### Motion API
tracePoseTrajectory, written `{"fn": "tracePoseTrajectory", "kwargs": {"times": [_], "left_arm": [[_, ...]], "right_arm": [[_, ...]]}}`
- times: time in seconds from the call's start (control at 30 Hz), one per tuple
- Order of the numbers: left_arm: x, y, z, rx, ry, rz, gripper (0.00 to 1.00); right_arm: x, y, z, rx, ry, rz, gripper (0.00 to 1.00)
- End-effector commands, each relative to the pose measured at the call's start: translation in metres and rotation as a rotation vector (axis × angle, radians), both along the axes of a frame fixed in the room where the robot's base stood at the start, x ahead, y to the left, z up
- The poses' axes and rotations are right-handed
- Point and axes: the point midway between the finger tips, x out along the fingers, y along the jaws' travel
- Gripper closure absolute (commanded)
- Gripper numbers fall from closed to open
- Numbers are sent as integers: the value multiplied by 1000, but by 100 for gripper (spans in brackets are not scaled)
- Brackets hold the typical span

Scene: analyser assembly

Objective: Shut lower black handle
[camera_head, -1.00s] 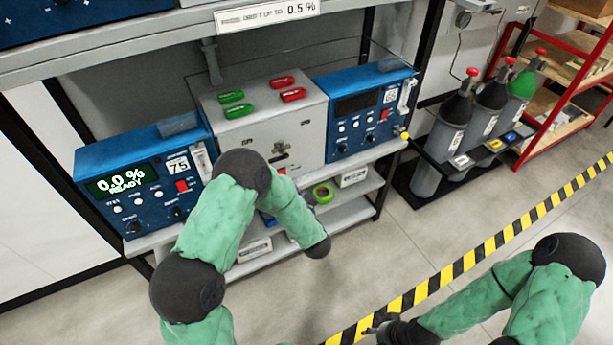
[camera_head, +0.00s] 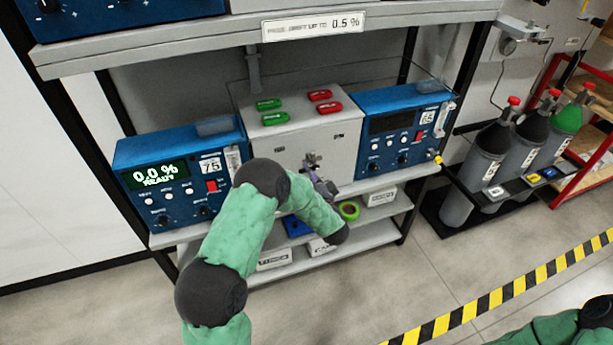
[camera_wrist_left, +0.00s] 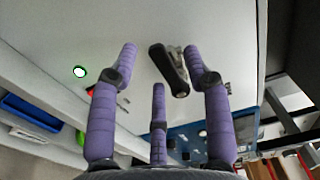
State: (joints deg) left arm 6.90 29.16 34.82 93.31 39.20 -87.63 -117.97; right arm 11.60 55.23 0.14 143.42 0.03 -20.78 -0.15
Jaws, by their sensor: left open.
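The black handle (camera_wrist_left: 168,68) sits on the front of the grey box (camera_head: 285,143), beside a metal fitting. In the left wrist view it lies at a slant between the fingertips of my left gripper (camera_wrist_left: 160,62). The gripper's purple fingers are spread open, and I cannot tell whether any touches the handle. In the head view my left gripper (camera_head: 318,178) is in front of the box's lower middle and hides part of the fitting there. My right arm shows only at the bottom right edge, with its gripper out of view.
Blue analysers stand left (camera_head: 180,180) and right (camera_head: 402,130) of the box; the left one reads 0.0 % READY. Gas cylinders (camera_head: 485,160) stand to the right. An upper shelf hangs above.

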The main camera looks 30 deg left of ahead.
Motion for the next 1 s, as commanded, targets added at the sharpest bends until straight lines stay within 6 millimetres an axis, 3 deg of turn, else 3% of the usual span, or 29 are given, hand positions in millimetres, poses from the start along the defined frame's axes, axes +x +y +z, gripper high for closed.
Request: {"fn": "tracePoseTrajectory", "kwargs": {"times": [0.4,0.57,1.0], "left_arm": [[5,6,0,0,0,0,54],[4,6,0,0,0,0,99],[5,5,-2,-30,-35,0,100]], "right_arm": [[0,0,-1,0,0,0,51],[0,0,-1,0,0,0,51],[0,0,-3,0,0,0,51]]}}
